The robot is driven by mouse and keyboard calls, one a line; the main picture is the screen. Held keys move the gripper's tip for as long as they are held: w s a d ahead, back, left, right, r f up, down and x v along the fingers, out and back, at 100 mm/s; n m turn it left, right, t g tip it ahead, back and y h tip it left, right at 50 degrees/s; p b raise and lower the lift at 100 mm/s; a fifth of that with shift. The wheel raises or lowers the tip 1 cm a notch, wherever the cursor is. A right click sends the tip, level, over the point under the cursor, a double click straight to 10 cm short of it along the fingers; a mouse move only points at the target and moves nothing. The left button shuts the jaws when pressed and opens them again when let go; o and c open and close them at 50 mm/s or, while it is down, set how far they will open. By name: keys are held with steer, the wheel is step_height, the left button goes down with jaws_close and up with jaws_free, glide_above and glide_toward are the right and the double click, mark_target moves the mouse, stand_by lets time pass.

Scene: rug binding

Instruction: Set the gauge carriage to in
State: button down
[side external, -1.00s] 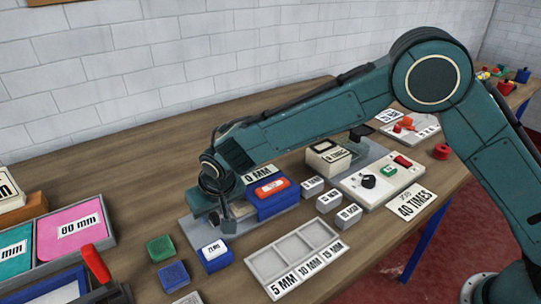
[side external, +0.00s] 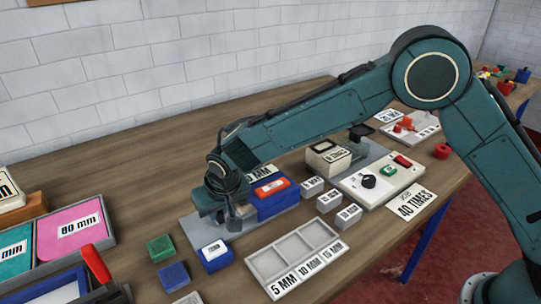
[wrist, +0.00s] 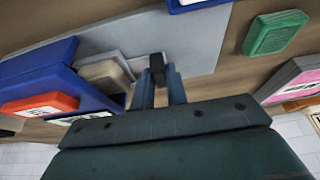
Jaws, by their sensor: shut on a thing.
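The gauge is a blue body with a red-orange top (side external: 271,187) on a grey base plate (side external: 280,214). In the wrist view the same blue body with its orange part (wrist: 40,105) is at the left, and the plate (wrist: 205,45) spans the middle. My gripper (side external: 234,222) is low over the plate's left part. Its two fingers (wrist: 158,80) are shut on a small dark upright knob (wrist: 156,66), which I take for the carriage handle. A beige-grey block (wrist: 105,72) lies between the knob and the blue body. My gripper hides most of the carriage in the side view.
A blue block with a white label (side external: 215,256) and a green block (side external: 161,248) stand in front of the plate. A three-slot tray (side external: 293,256) is front right. Small labelled blocks (side external: 329,202) and a control box (side external: 382,180) are to the right.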

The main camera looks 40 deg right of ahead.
mark_target(237, 213)
steer(key=shift+d, duration=2.2)
steer(key=c, duration=1.4)
jaws_free()
steer(key=shift+d, duration=0.1)
